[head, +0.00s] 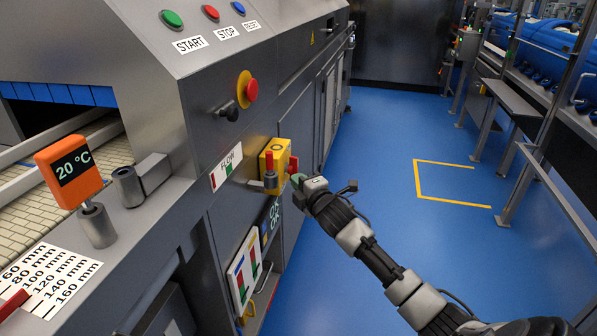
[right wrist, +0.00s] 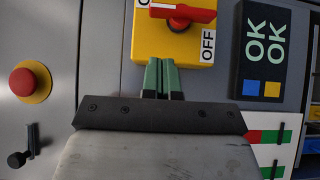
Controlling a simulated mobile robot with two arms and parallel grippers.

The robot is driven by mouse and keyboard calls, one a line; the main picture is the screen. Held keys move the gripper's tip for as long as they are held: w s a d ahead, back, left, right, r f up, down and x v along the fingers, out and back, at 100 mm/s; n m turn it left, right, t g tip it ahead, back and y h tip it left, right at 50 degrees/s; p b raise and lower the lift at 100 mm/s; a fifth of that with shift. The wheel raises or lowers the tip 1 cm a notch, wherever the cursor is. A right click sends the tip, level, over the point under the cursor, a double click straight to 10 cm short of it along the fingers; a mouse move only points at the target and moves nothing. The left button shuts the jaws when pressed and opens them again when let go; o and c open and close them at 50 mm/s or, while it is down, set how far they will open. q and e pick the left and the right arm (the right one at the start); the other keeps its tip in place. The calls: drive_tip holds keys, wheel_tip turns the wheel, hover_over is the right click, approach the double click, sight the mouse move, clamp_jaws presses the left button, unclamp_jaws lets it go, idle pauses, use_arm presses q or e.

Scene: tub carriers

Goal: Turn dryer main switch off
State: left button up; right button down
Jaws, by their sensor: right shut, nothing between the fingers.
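The main switch is a yellow box (head: 281,147) with a red rotary handle (head: 293,165) on the side of the grey machine. In the right wrist view its yellow plate (right wrist: 150,40) carries the red handle (right wrist: 195,15), lying across the picture. An OFF label (right wrist: 208,46) is at the plate's right edge; another label at the upper left is cut off. My right gripper (head: 297,180) is shut and empty, its green fingertips close to the handle. In the wrist view the fingertips (right wrist: 162,62) overlap the plate's lower edge, below the handle. I cannot tell whether they touch. My left gripper is not in view.
A red emergency button (head: 251,90) and a black knob (head: 229,112) sit on the machine left of the switch. A FLOW label (head: 226,167) and a red-topped grey fitting (head: 270,180) are close by. An OK panel (right wrist: 262,50) is beside the switch. The blue floor (head: 380,150) is open.

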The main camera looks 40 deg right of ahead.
sight(292, 162)
drive_tip(key=w+d, duration=0.2)
drive_tip(key=w, duration=0.1)
drive_tip(key=w+d, duration=0.1)
drive_tip(key=w, duration=0.1)
drive_tip(key=shift+d+b, duration=0.1)
drive_tip(key=shift+b, duration=0.3)
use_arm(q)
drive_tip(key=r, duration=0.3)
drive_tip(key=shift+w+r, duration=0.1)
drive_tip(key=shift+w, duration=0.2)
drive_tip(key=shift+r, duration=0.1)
